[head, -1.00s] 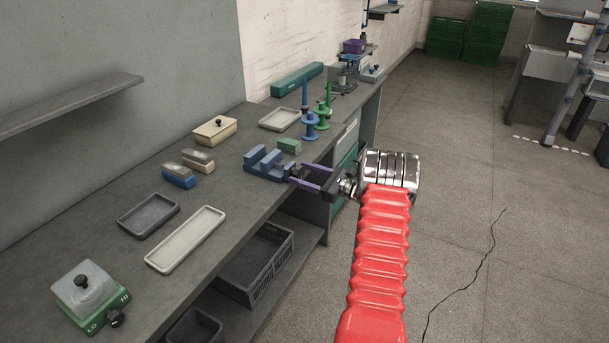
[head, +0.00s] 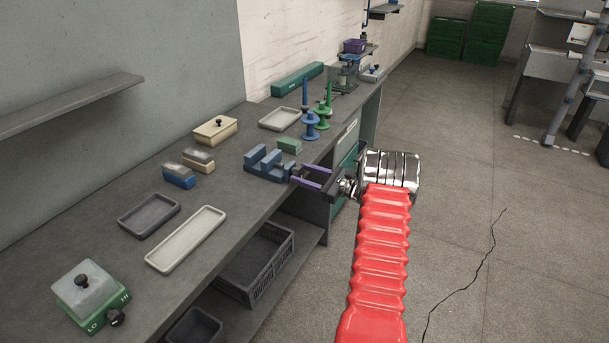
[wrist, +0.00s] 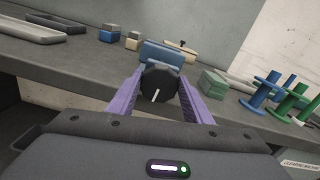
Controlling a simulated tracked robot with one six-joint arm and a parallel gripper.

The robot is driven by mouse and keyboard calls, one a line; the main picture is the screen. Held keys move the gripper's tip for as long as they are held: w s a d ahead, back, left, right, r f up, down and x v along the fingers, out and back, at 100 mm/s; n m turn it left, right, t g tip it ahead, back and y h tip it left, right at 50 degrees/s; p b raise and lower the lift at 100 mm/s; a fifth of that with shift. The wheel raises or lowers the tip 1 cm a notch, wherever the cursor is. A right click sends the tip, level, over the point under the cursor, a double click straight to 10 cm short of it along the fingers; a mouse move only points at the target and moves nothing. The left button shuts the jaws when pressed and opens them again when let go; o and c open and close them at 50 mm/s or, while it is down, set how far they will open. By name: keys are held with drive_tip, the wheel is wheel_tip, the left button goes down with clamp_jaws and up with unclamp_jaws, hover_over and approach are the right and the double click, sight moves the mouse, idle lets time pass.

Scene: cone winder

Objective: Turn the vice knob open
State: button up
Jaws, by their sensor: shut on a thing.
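The blue vice (head: 266,164) sits at the bench's front edge in the head view, and its body also shows in the wrist view (wrist: 167,53). Its black round knob (wrist: 159,84) faces the wrist camera, with a white pointer line tilted slightly right of vertical. My gripper (head: 298,176) reaches in from the right. Its purple fingers stand on both sides of the knob in the wrist view (wrist: 160,92), shut on it. In the head view the fingers and dark gripper body mostly hide the knob.
A green block (head: 289,145) lies behind the vice. Blue (head: 309,125) and green (head: 323,115) spools stand farther back. A pale tray (head: 187,238) and dark tray (head: 148,214) lie nearer on the bench. A crate (head: 255,264) stands on the lower shelf.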

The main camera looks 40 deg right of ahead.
drive_tip(key=n, duration=0.4)
drive_tip(key=shift+n, duration=0.3)
drive_tip(key=n, duration=0.4)
drive_tip(key=shift+a+f+n, duration=0.15)
drive_tip(key=shift+a+n, duration=0.05)
drive_tip(key=shift+n, duration=0.1)
drive_tip(key=n, duration=0.3)
drive_tip(key=shift+s+f+n, duration=0.1)
drive_tip(key=shift+f+n, duration=0.05)
drive_tip(key=shift+n, duration=0.15)
drive_tip(key=n, duration=0.4)
drive_tip(key=shift+a+f+n, duration=0.1)
drive_tip(key=shift+f+n, duration=0.1)
drive_tip(key=shift+n, duration=0.1)
drive_tip(key=shift+d+f+n, duration=0.1)
drive_tip(key=shift+f+n, duration=0.05)
drive_tip(key=shift+n, duration=2.5)
drive_tip(key=shift+d+f+n, duration=0.1)
drive_tip(key=shift+f+n, duration=0.05)
drive_tip(key=shift+n, duration=2.55)
drive_tip(key=shift+d+f+n, duration=0.1)
drive_tip(key=shift+f+n, duration=0.05)
drive_tip(key=shift+n, duration=2.5)
